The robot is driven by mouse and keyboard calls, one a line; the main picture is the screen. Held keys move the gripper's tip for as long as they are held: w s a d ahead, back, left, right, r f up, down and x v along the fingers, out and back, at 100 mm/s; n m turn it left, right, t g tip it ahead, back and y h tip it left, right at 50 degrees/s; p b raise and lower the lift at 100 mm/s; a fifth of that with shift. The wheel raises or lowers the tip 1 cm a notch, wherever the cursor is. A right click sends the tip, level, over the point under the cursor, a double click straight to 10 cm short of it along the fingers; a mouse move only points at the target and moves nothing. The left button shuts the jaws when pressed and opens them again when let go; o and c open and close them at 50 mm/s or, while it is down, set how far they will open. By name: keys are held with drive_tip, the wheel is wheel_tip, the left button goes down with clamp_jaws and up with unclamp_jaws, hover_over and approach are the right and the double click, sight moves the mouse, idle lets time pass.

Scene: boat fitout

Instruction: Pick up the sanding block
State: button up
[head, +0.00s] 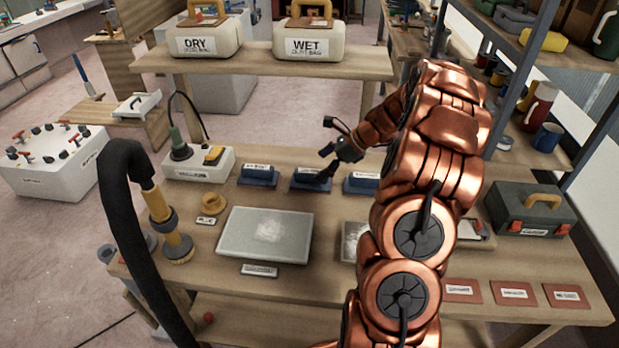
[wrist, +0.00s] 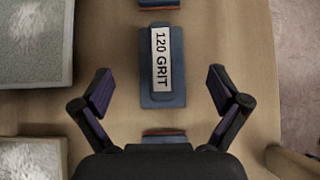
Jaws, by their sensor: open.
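A blue sanding block (wrist: 176,97) with a white label reading "120 GRIT" lies on the bench in the wrist view. It is centred between the spread fingers of my gripper (wrist: 160,85), apart from both. In the head view my gripper (head: 325,166) hangs over the middle sanding block (head: 302,184) of a row of three and partly hides it. The left block (head: 258,176) and the right block (head: 361,184) carry labels too small to read. Parts of these neighbours show at the top and bottom edges of the wrist view. My gripper is open and empty.
Dusty grey panels (head: 265,233) lie in front of the row. A white box with a sander (head: 198,163) stands to its left. A hose with a yellow-handled tool (head: 165,215) is at the left. A toolbox (head: 529,212) and a shelf stand right.

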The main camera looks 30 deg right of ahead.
sight(305, 176)
drive_tip(key=shift+p+x, duration=1.2)
drive_tip(key=shift+x, duration=2.35)
drive_tip(key=shift+d+f, duration=0.1)
drive_tip(key=shift+d, duration=0.05)
drive_tip(key=c, duration=1.4)
drive_tip(key=shift+o, duration=0.2)
